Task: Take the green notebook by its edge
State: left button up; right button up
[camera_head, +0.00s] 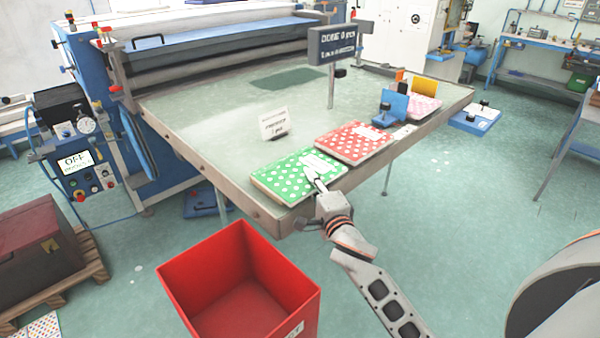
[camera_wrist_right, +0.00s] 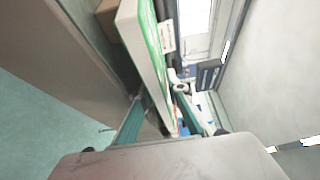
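The green notebook (camera_head: 285,180) has white dots and a pale label, and lies flat at the near corner of the table. My right gripper (camera_head: 316,178) is at its right side, with a finger over the cover. In the right wrist view the notebook (camera_wrist_right: 150,45) shows edge-on, with white pages and green cover. Its near end lies between the two teal-padded fingers of the right gripper (camera_wrist_right: 158,100). The fingers stand apart, with some room beside the notebook; a firm hold does not show. My left gripper is not in view.
A red dotted notebook (camera_head: 354,143) lies just beyond the green one on the table (camera_head: 215,130). A small white sign (camera_head: 273,124) stands behind. A red bin (camera_head: 240,285) is on the floor below the table's near corner. The table's left middle is clear.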

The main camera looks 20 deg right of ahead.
jog(key=shift+c, duration=0.3)
grip_shut()
jog(key=shift+r, duration=0.2)
